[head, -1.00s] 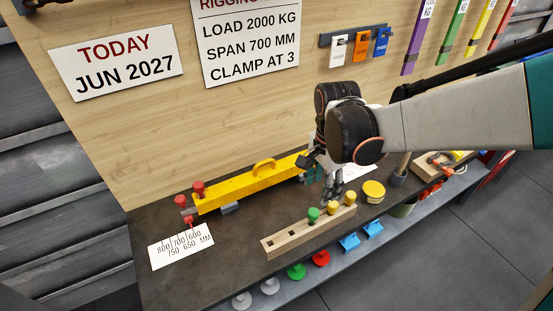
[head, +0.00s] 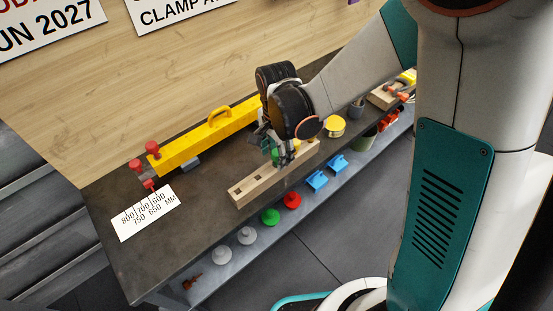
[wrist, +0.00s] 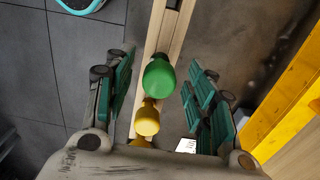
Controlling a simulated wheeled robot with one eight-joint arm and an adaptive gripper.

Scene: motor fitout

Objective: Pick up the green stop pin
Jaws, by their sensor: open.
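The green stop pin (wrist: 158,75) stands in a wooden block (wrist: 150,45), its round head facing the wrist camera. In the head view the wooden block (head: 243,192) lies on the dark bench, and the green pin (head: 275,157) is partly hidden by my gripper (head: 284,160). In the wrist view my gripper (wrist: 160,82) is open, with one finger pad on each side of the green head and visible gaps between. A yellow pin (wrist: 147,119) stands directly beside the green one, and another yellow pin (wrist: 139,143) is partly hidden behind my gripper body.
A yellow beam (head: 182,146) with red knobs lies behind the block. A white scale card (head: 146,213) lies at left. A yellow round tin (head: 335,126) is to the right. Red (head: 291,200) and green (head: 269,216) pieces and blue brackets (head: 317,181) sit on the lower shelf.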

